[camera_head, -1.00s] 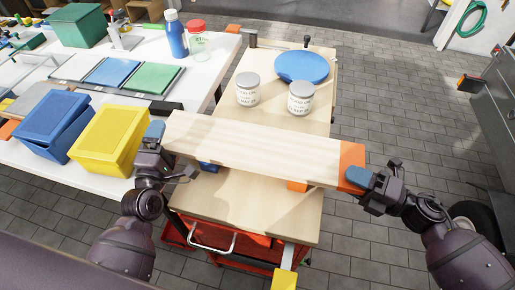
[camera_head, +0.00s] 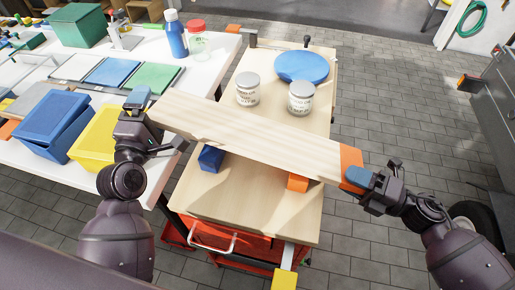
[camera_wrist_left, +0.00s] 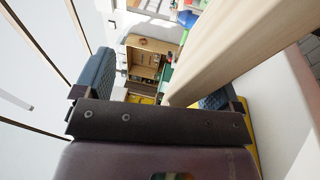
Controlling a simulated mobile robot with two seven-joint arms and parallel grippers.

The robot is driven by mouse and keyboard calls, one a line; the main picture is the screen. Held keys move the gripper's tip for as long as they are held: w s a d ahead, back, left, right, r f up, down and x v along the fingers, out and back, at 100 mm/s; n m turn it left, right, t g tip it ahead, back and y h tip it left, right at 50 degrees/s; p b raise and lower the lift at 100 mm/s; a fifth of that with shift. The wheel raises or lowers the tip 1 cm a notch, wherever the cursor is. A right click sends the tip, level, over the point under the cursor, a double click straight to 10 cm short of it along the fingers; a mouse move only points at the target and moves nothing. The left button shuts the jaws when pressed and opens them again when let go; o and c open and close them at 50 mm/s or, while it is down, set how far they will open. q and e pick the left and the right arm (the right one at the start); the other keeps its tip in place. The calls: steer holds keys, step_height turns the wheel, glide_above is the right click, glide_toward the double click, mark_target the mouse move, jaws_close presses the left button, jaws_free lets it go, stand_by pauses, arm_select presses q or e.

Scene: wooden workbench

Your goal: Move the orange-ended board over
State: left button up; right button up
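The long pale wooden board (camera_head: 250,133) lies across the bench, slanting from upper left to lower right, with an orange right end (camera_head: 352,168). My left gripper (camera_head: 141,104) is at the plain left end. In the left wrist view the board (camera_wrist_left: 245,50) passes close to the right finger, with a clear gap to the left finger, so this gripper (camera_wrist_left: 155,90) looks open. My right gripper (camera_head: 362,180) has a blue finger overlapping the orange end; its other finger is hidden, so I cannot tell whether it is shut.
A blue block (camera_head: 210,158) and an orange block (camera_head: 298,183) stand at the board's near edge on the wooden bench (camera_head: 255,205). Two labelled cans (camera_head: 301,97) and a blue disc (camera_head: 301,66) stand behind it. A yellow box (camera_head: 95,142) and blue box (camera_head: 55,125) are left.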

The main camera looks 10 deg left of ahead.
arm_select(q)
steer(key=shift+r, duration=0.1)
arm_select(e)
steer(key=o, duration=0.8)
steer(key=v, duration=1.2)
steer(key=shift+r, duration=0.1)
